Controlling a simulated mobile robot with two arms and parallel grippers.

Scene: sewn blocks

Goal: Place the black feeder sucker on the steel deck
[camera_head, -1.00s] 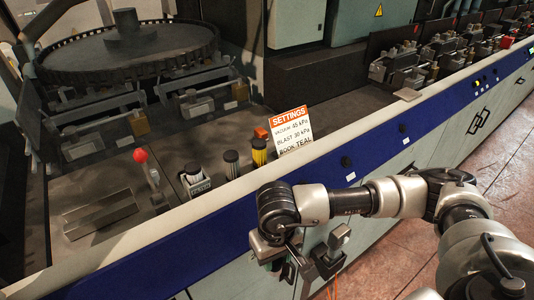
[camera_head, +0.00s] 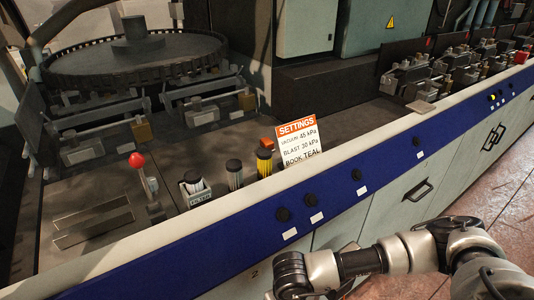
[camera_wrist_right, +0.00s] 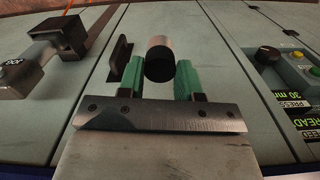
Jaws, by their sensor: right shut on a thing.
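A short cylinder with a black end face and a paler side (camera_wrist_right: 159,60) sits between the green fingers of my right gripper (camera_wrist_right: 159,78) in the right wrist view. It appears to be the black feeder sucker. The gripper is shut on it, in front of pale cabinet panels. In the head view my right arm comes in at the lower right, and its gripper is below the frame. The dark grey deck (camera_head: 215,145) lies behind the pale rail, on top of the machine. My left gripper is in no view.
On the deck stand a red-knobbed lever (camera_head: 143,175), a filter holder (camera_head: 194,188), dark and yellow canisters (camera_head: 264,163) and a settings card (camera_head: 299,142). The pale rail (camera_head: 330,160) edges the deck.

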